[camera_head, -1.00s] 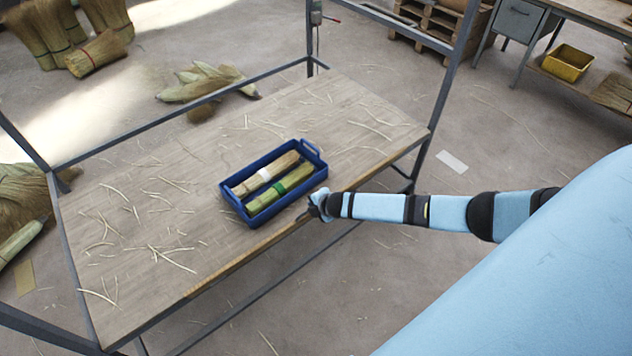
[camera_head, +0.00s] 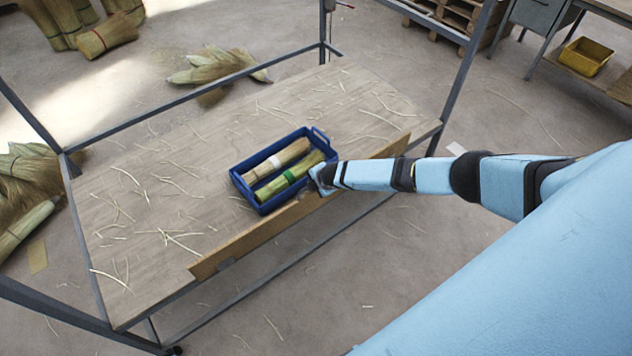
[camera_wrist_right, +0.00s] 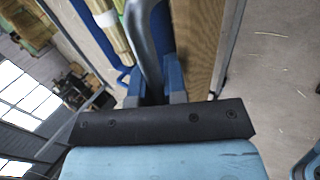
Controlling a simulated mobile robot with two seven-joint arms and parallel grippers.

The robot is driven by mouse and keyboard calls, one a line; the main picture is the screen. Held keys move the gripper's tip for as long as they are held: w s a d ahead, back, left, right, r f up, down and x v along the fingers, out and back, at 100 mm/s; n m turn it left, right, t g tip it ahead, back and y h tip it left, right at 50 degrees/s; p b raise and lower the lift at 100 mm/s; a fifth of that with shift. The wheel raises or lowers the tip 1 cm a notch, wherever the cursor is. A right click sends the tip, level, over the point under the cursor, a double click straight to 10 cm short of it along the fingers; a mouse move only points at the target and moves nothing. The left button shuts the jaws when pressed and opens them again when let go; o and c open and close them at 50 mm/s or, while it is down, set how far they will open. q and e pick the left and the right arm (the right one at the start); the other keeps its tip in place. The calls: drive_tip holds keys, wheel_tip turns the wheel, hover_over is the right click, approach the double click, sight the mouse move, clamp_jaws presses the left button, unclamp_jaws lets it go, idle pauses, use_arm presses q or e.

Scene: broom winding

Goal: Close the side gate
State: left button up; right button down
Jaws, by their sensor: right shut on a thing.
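The side gate (camera_head: 245,249) is a long wooden board along the near edge of the table (camera_head: 120,205). Its broad outer face shows and it stands up at the table edge; I cannot tell whether it is fully upright. My right gripper (camera_head: 318,181) is at the middle of the gate, beside the blue tray. In the right wrist view its blue fingers (camera_wrist_right: 154,88) are shut around a curved grey bar (camera_wrist_right: 147,45), which looks like the gate's handle, next to the wooden board (camera_wrist_right: 196,42). My left gripper is out of view.
A blue tray (camera_head: 239,182) with two tied broom bundles (camera_head: 289,178) stands on the table close to the gate. Loose straws (camera_head: 165,238) litter the tabletop. Grey frame posts (camera_head: 461,88) rise at the table's corners. Straw brooms (camera_head: 215,68) lie on the floor behind.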

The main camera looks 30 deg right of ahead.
drive_tip(key=shift+s+a+f, duration=0.2)
drive_tip(key=shift+s+f, duration=0.25)
drive_tip(key=c, duration=1.2)
unclamp_jaws()
drive_tip(key=shift+o, duration=0.2)
drive_tip(key=w+r+p+v, duration=0.1)
drive_tip(key=v, duration=1.3)
drive_tip(key=shift+d, duration=0.2)
